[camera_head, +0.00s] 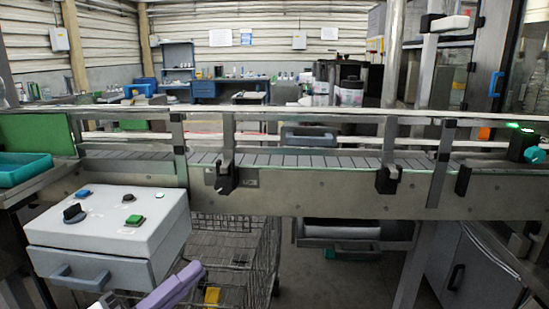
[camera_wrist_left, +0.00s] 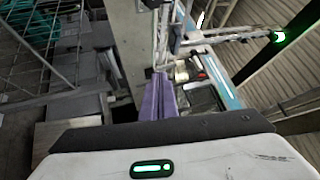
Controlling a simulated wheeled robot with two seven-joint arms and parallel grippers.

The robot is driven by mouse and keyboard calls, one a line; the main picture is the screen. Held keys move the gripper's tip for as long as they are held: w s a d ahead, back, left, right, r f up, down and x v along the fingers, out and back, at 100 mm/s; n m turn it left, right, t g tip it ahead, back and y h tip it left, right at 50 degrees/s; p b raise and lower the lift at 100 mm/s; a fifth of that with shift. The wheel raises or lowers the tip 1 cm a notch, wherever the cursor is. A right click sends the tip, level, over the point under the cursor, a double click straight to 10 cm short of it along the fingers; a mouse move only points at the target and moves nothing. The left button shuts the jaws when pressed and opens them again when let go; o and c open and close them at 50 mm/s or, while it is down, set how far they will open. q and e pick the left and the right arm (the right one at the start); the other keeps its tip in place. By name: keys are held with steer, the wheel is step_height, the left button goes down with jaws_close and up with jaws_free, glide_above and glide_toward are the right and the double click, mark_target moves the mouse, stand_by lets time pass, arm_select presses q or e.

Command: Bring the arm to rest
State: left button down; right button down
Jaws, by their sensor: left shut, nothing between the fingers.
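My left gripper (camera_head: 193,271) shows at the bottom left of the head view, with pale purple fingers. It is below and in front of the conveyor, just right of the grey control box (camera_head: 105,235). In the left wrist view its two purple fingers (camera_wrist_left: 160,80) lie together, shut, with nothing seen between them. Most of the left arm is out of the head view. My right gripper is in neither view.
A conveyor (camera_head: 310,185) with a guard rail crosses the head view. A wire cart (camera_head: 235,245) stands under it, close behind the left gripper. A teal tray (camera_head: 25,170) is at far left, a grey cabinet (camera_head: 480,270) at lower right. Bare floor shows right of the cart.

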arm_select(q)
steer(key=s+a+f+n+y, duration=0.2)
steer(key=f+n+y, duration=0.3)
steer(key=f+n, duration=0.4)
steer(key=s+a+f+n+y, duration=0.2)
steer(key=f+n+y, duration=0.4)
steer(key=f, duration=0.5)
steer(key=s+d+f+n+g, duration=0.2)
steer(key=s+f+n+g, duration=0.5)
steer(key=s+f, duration=1)
steer(key=shift+f+n+y, duration=0.3)
steer(key=shift+f+n, duration=0.15)
steer(key=shift+n, duration=0.65)
